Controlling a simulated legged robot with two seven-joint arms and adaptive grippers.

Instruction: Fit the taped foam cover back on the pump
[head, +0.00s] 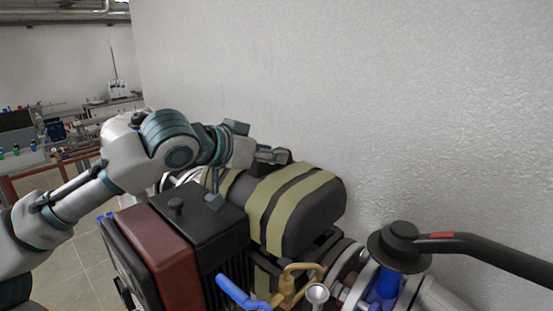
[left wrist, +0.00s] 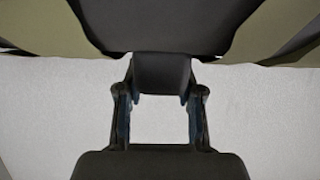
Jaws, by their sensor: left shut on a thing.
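The foam cover (head: 318,214) is a dark grey, rounded block with pale yellow-green tape bands. It sits in the middle of the head view, close to the wall and behind the black and red unit. My left gripper (head: 272,156) is at the cover's far upper side, shut on it. In the left wrist view the fingers of the left gripper (left wrist: 160,75) reach up to the cover (left wrist: 160,22), whose taped underside or side fills the top. The pump is mostly hidden; I cannot tell whether the cover is fully seated. My right gripper is not in view.
The red and black ribbed unit (head: 172,243) stands in front of the cover. A blue lever (head: 240,293), a brass-coloured valve (head: 295,285) and a black-handled valve (head: 400,245) crowd the near right. The white wall (head: 400,100) is close behind. A cluttered bench stands far left.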

